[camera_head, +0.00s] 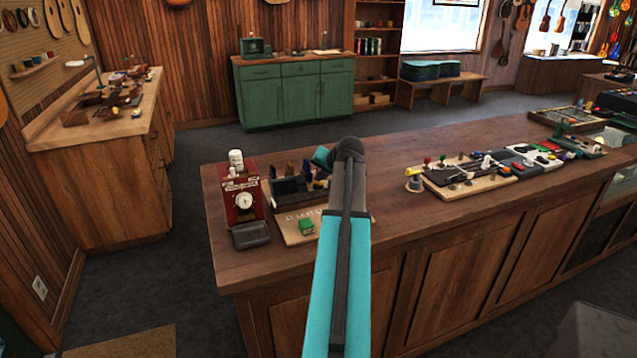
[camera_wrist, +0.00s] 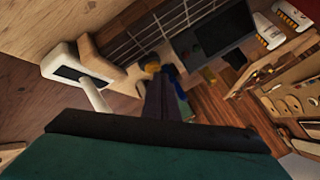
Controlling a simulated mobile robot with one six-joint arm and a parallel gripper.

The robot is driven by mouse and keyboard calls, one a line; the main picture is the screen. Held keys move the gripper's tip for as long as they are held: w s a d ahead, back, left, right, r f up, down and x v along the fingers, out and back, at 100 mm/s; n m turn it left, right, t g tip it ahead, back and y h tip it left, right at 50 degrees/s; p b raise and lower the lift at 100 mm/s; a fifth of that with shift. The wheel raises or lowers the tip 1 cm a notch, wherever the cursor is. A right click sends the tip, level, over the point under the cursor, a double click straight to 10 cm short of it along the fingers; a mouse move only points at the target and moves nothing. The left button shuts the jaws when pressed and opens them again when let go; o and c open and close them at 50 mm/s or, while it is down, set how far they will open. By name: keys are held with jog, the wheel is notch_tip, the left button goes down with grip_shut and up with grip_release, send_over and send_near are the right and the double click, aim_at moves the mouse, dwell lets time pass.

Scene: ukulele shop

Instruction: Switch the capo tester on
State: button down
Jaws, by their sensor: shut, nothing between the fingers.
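I cannot tell for certain which device is the capo tester. A red box with a round white dial (camera_head: 241,200) stands upright at the left end of the wooden counter, with a white piece on top. Its switch is too small to make out. My arm reaches over the counter to the right of this box and hides part of the counter. My gripper (camera_wrist: 160,88) shows in the wrist view as dark fingers, shut and empty. In the head view I cannot clearly pick the fingers out. A white-framed dark panel (camera_wrist: 78,75) shows left of the fingers in the wrist view.
A dark tray (camera_head: 252,235) lies in front of the red box. A green block (camera_head: 306,226) sits on a pale board (camera_head: 294,239) beside it. Boards with coloured knobs (camera_head: 470,177) fill the counter's right part. Bare wood (camera_head: 390,215) lies right of my arm.

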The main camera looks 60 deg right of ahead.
dwell(0.4)
jog(key=shift+r, duration=0.45)
jog(key=shift+p, duration=0.3)
notch_tip(320, 180, up, 6)
jog(key=p, duration=0.3)
dwell(0.4)
jog(key=shift+r, duration=0.1)
dwell(0.4)
